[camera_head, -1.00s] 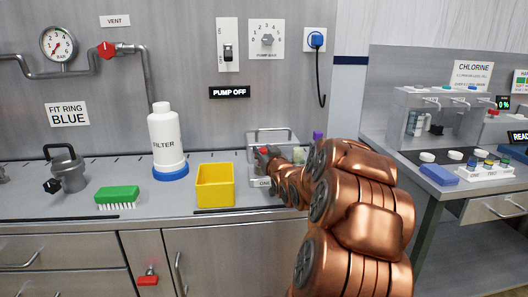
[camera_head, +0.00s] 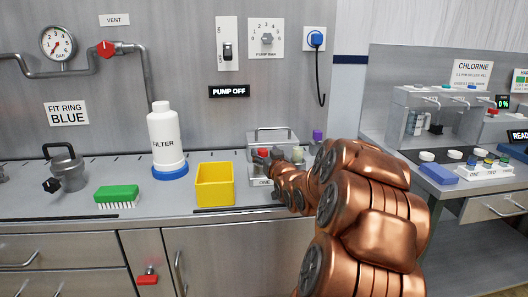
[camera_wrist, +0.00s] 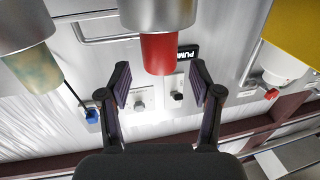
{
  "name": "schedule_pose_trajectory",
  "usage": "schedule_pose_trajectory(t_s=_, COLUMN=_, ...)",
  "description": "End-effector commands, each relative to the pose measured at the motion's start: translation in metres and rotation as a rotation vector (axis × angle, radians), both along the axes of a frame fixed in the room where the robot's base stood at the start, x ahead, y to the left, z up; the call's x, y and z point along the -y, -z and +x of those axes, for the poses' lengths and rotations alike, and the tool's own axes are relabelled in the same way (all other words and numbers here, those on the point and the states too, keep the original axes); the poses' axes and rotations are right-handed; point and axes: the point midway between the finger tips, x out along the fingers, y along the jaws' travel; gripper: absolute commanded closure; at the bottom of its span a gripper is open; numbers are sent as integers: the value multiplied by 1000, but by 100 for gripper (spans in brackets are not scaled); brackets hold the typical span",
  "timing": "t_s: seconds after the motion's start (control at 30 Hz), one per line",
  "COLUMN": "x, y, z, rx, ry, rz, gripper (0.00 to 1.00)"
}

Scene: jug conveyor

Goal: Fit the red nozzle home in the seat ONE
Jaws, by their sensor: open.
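The red nozzle (camera_wrist: 158,54) stands in a grey cylindrical seat (camera_wrist: 157,14) in the wrist view, which looks upside down. Its free end points toward my gripper. In the head view the red nozzle (camera_head: 263,153) shows as a small red tip above the label ONE (camera_head: 262,182). My gripper (camera_wrist: 160,70) is open, with one finger on each side of the nozzle's free end and visible gaps to both. In the head view my gripper (camera_head: 277,158) is just right of the nozzle and partly covers the seats. How deep the nozzle sits cannot be told.
A pale green nozzle (camera_wrist: 36,70) stands in a neighbouring grey seat. A purple piece (camera_head: 317,136) is behind my arm. A yellow bin (camera_head: 214,186), a filter bottle (camera_head: 164,137) and a green brush (camera_head: 117,195) stand left on the counter. A metal handle frame (camera_head: 272,130) rises behind the seats.

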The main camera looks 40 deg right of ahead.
Motion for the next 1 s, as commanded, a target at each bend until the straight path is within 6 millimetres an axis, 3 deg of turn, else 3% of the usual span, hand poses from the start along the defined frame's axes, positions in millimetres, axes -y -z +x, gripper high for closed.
schedule_pose_trajectory(t_s=0.5, x=-34, y=4, z=-72, rx=-6, ry=2, rz=6, gripper=36)
schedule_pose_trajectory(t_s=0.7, x=-40, y=1, z=-85, rx=-1, ry=2, rz=2, gripper=36)
schedule_pose_trajectory(t_s=1.0, x=-42, y=1, z=-87, rx=-1, ry=1, rz=2, gripper=36)
